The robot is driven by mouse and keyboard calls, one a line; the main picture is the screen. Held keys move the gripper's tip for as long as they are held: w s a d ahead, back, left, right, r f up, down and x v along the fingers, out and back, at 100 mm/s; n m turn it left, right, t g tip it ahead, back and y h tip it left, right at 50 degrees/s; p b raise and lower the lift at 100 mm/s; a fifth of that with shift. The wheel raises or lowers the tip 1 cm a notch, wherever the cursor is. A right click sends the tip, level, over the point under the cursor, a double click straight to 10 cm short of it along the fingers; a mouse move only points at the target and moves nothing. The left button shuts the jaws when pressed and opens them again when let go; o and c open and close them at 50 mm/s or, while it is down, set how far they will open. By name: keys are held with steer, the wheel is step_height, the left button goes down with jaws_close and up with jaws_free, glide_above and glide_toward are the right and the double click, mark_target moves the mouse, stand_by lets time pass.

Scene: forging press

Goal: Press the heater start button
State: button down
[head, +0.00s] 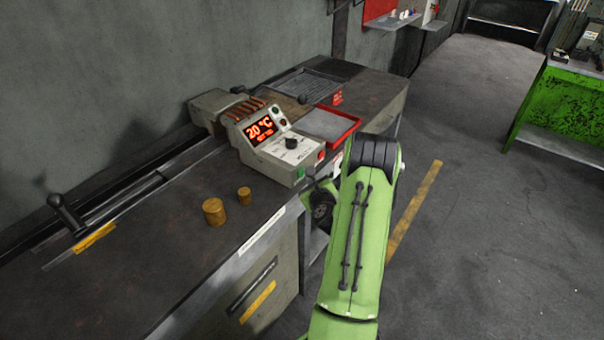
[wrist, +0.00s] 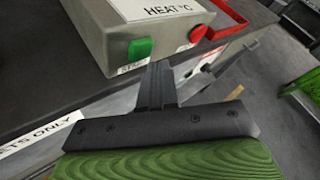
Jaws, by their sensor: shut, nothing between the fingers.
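The heater (head: 268,145) is a grey box on the workbench, with a lit red display reading 20 °C and a dark knob. A green button (head: 300,172) sits on its front face, with a partly hidden label below it; it shows large in the wrist view (wrist: 140,48). A red button (head: 321,155) is to its right, also in the wrist view (wrist: 198,33). My gripper (wrist: 158,68) is shut and empty. In the wrist view its tips appear just below and right of the green button; contact cannot be told. My arm mostly hides it in the head view.
Two brass-coloured cylinders (head: 213,211) stand on the workbench (head: 150,240) left of the heater. A black-handled lever (head: 68,212) is at far left. The floor to the right is open.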

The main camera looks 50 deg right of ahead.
stand_by(0.7)
steer(key=shift+w+p, duration=0.45)
steer(key=shift+p, duration=0.25)
steer(key=shift+w+a+p, duration=0.1)
steer(key=shift+w+p, duration=0.35)
steer(key=shift+p, duration=0.25)
stand_by(0.3)
steer(key=shift+s, duration=0.1)
steer(key=shift+s+b, duration=0.75)
steer(key=shift+b, duration=0.4)
steer(key=shift+s, duration=0.1)
